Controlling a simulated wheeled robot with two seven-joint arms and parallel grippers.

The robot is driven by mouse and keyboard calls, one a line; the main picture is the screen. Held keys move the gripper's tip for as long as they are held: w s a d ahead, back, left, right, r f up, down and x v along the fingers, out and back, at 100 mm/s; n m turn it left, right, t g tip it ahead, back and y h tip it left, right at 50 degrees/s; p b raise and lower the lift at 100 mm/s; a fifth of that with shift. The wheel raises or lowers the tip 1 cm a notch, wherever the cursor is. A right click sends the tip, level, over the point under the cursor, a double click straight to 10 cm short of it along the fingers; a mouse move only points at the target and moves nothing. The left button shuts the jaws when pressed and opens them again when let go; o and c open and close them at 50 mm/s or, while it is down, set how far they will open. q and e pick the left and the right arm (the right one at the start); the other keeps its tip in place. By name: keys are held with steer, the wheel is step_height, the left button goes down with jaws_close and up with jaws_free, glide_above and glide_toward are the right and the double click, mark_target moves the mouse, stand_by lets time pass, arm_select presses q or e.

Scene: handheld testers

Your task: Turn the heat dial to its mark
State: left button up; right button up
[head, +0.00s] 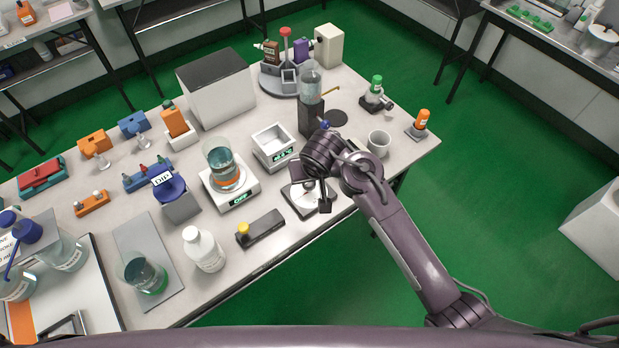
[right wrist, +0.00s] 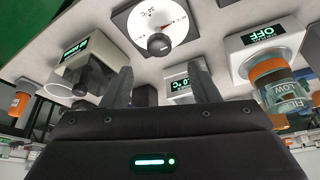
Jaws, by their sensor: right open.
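The heat dial plate (head: 293,200) is a square, dark-edged plate with a white round face, near the table's front edge. In the right wrist view the dial face (right wrist: 150,15) shows a °C scale and a small red mark; the dark knob (right wrist: 159,43) sits on the face. I cannot read the knob's pointer clearly. My right gripper (head: 323,195) is over the plate and hides part of it. In the right wrist view its two fingers (right wrist: 163,88) are apart with nothing held, and the knob appears beyond them, not between them. My left gripper is not in view.
A scale reading OFF (head: 243,199) bears a glass beaker (head: 222,160) left of the dial. A dark block with a yellow knob (head: 262,228) lies nearby at the left.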

mark_target(310, 185)
steer(key=x, duration=0.7)
steer(key=shift+w+f, duration=0.2)
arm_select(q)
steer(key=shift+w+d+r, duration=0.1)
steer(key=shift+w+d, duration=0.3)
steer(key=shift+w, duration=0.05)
arm_select(e)
steer(key=c, duration=1)
steer(key=shift+o, duration=0.2)
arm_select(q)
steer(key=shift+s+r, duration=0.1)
